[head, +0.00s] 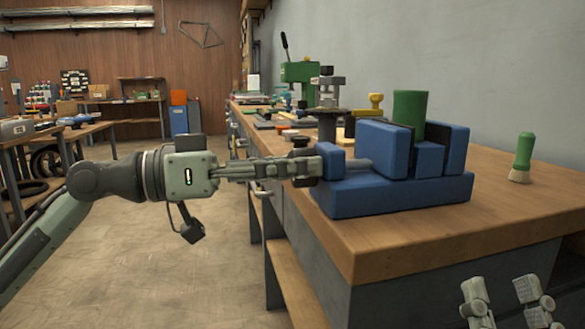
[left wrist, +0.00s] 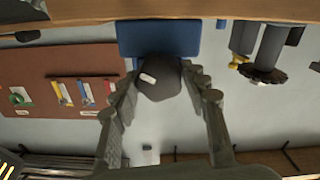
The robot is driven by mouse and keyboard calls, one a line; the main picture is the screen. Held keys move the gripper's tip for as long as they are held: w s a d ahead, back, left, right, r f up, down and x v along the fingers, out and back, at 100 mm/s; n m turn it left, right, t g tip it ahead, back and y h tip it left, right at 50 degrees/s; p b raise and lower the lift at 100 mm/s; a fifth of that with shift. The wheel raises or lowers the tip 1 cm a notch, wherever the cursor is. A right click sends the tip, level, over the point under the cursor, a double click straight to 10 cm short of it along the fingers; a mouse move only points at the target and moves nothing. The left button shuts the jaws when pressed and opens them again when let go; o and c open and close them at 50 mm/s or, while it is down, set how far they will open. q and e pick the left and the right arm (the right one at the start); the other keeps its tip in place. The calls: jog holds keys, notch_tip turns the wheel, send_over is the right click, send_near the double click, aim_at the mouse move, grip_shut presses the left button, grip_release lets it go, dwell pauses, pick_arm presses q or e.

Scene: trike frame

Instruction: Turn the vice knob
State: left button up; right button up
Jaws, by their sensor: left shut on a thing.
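The blue vice (head: 400,192) sits on the front of the wooden workbench, with a green cylinder (head: 410,108) standing between its jaws. The vice knob (head: 302,167) is dark, at the vice's left end, mostly covered by my gripper. In the left wrist view the round dark knob (left wrist: 160,82) with a pale mark lies between my fingers, in front of the blue vice body (left wrist: 150,38). My left gripper (head: 308,168) is level and shut on the knob. My right gripper (head: 508,300) is low at the bottom right, fingers apart and empty, away from the vice.
The workbench top (head: 480,235) is bare in front of the vice. A green-handled brush (head: 523,157) stands to its right. A green press (head: 300,75) and several tools stand behind. The floor (head: 150,250) to the left is clear.

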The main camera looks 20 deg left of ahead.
pick_arm(q)
jog(key=o, duration=1.2)
jog(key=shift+c, duration=0.2)
jog(key=shift+s+a, duration=0.1)
jog(key=v, duration=1.1)
jog(key=shift+s+a, duration=0.25)
jog(key=shift+a, duration=0.05)
